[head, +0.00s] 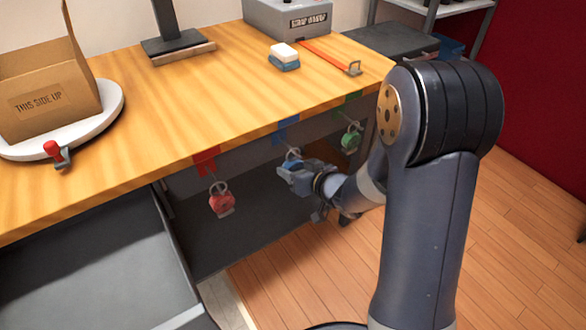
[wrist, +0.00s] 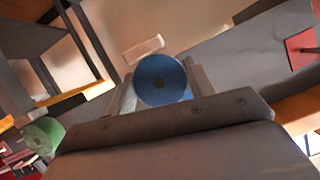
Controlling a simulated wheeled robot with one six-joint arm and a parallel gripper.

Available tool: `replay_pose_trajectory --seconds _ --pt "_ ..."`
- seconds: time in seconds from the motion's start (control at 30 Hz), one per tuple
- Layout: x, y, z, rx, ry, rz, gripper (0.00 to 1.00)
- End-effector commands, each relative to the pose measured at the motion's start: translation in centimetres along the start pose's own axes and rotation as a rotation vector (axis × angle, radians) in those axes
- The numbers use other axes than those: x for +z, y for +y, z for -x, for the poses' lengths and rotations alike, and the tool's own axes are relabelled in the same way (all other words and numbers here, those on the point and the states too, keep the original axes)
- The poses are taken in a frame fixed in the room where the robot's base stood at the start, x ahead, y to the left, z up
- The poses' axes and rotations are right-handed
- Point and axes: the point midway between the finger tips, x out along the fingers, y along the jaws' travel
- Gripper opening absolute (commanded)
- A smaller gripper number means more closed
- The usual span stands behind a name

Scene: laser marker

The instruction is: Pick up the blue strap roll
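The blue strap roll (wrist: 160,80) shows face-on in the wrist view, between the two fingers of my gripper (wrist: 158,92). The fingers stand on either side of it and look close against its edges; whether they press on it is hard to tell. In the head view my gripper (head: 292,172) is below the table's front edge, under a blue tab with a ring. The ring (head: 293,154) shows just above the gripper, and the gripper hides most of the blue roll there.
A red roll (head: 221,201) hangs to the left and a green roll (head: 351,138) to the right, both under the table edge. The wooden tabletop (head: 150,130) holds a cardboard box (head: 45,90), a blue-and-white block (head: 284,57) and a grey machine (head: 287,18).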

Motion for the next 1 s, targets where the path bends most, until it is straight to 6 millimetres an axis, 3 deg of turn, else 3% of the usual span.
replay_pose_trajectory --seconds 0.3,0.57,0.77,1.0 --pt "0.0 0.0 0.0 0.000 0.000 0.000 0.25" --pt "-0.2 0.0 0.1 0.000 0.001 0.000 0.25" --pt "-1.6 -0.3 0.6 0.000 0.003 0.001 0.25" --pt "0.1 0.2 4.7 0.005 0.000 -0.003 0.25"
